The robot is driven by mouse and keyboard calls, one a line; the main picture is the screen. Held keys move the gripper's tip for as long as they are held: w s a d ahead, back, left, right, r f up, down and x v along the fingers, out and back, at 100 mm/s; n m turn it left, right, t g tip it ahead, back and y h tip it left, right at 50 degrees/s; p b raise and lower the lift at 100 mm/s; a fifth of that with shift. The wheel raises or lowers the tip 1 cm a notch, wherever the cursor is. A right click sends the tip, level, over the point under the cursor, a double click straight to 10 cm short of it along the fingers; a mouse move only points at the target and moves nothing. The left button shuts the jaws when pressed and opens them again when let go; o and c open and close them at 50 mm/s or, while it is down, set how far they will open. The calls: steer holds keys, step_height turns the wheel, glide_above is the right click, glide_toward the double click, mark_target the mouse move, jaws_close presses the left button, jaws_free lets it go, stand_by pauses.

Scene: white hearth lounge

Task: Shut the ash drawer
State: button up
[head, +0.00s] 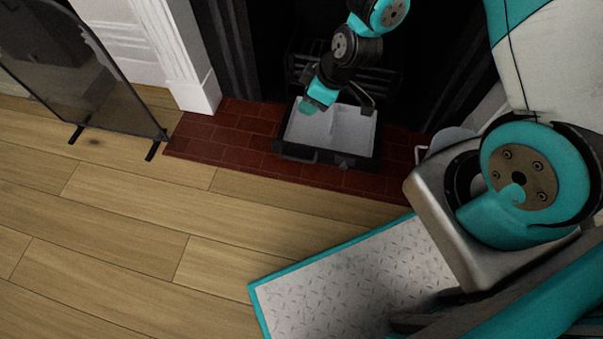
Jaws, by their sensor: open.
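The ash drawer (357,137) is a dark tray with a pale grey inside, pulled out from the dark fireplace over the red brick hearth. Its front edge faces the room and carries a dark handle. My gripper (312,105) is over the rear left part of the drawer, with its jaws open and nothing seen between them. My arm and gripper hide part of the drawer's back. I cannot tell whether the gripper touches the drawer.
The red brick hearth (215,143) lies around the drawer. A glass fire screen (95,75) on dark feet stands at the left, beside the white fireplace surround (180,55). The wooden floor (120,215) in front is clear.

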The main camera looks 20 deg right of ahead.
steer(key=n+h+b, duration=0.1)
steer(key=b, duration=0.6)
glide_toward(300, 159)
steer(key=shift+t, duration=0.3)
steer(key=b+x, duration=0.2)
steer(key=b, duration=0.1)
steer(key=b+x, duration=0.6)
steer(key=shift+s+a+f+b, duration=0.1)
steer(key=shift+s+f+b, duration=0.15)
steer(key=shift+f+b, duration=0.1)
jaws_close()
